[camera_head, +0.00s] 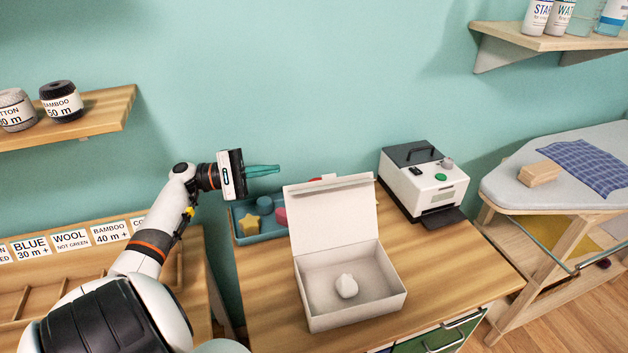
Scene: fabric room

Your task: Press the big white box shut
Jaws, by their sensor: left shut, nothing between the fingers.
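The big white box (357,312) stands on the wooden table with its lid (332,214) raised upright at the back. A small whitish faceted object (346,286) lies inside on the box floor. My left gripper (278,170) is shut and empty, its teal fingers pointing right. In the picture it is above and to the left of the lid's top edge, apart from the box. My right gripper is not in view.
A blue tray (243,239) with a yellow star and other shapes sits left of the box, partly behind the lid. A white machine (424,181) stands at the back right. The table (450,265) is clear right of the box.

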